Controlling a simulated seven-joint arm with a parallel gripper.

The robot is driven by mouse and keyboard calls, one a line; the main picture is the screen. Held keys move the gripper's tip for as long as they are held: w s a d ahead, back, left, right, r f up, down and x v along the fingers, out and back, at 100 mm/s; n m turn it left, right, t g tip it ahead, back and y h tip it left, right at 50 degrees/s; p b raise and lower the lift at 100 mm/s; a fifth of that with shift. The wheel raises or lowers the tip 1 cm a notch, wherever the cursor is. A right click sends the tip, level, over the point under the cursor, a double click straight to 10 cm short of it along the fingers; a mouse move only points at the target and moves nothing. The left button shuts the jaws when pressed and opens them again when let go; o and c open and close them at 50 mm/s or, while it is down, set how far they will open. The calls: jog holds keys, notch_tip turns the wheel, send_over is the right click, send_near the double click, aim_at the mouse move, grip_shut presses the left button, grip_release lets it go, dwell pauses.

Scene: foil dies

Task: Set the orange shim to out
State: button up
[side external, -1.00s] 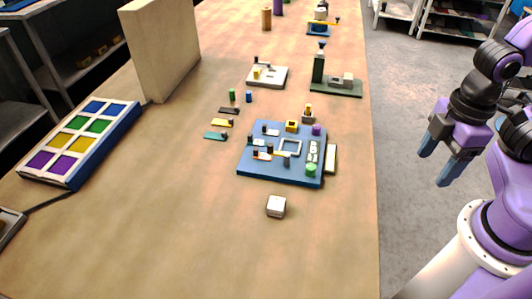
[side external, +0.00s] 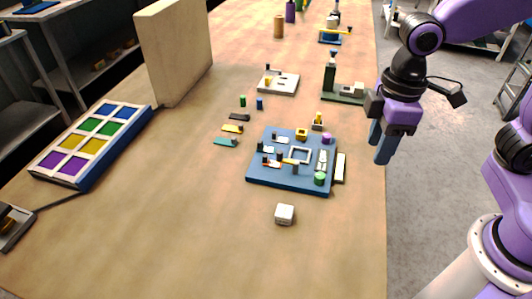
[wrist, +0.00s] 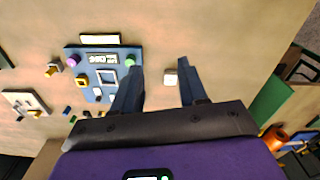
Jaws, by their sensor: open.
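The blue board (side external: 258,177) lies on the table. A small orange piece with a dark knob, which looks like the orange shim (side external: 272,163), sits at its left front part. My gripper (side external: 380,148) is open and empty, high at the table's right edge, to the right of the board. In the wrist view the open fingers (wrist: 160,65) point past the board (wrist: 72,52); the left finger covers part of it, and I cannot make out the orange shim there.
Black, yellow and teal shims (side external: 226,141) lie left of the board. A white cube (side external: 285,214) stands in front. A green fixture (side external: 343,97) and a white-grey plate (side external: 278,86) stand behind. A colored-cell tray (side external: 92,180) and beige panel (side external: 176,50) are left.

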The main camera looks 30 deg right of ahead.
jog(key=w+a+m, duration=0.1)
jog(key=w+a, duration=0.6)
jog(key=w, duration=0.5)
jog(key=m, duration=0.1)
send_near(266, 156)
notch_tip(266, 156, down, 9)
jog(key=shift+w+a+f, duration=0.1)
jog(key=shift+w, duration=0.1)
grip_shut()
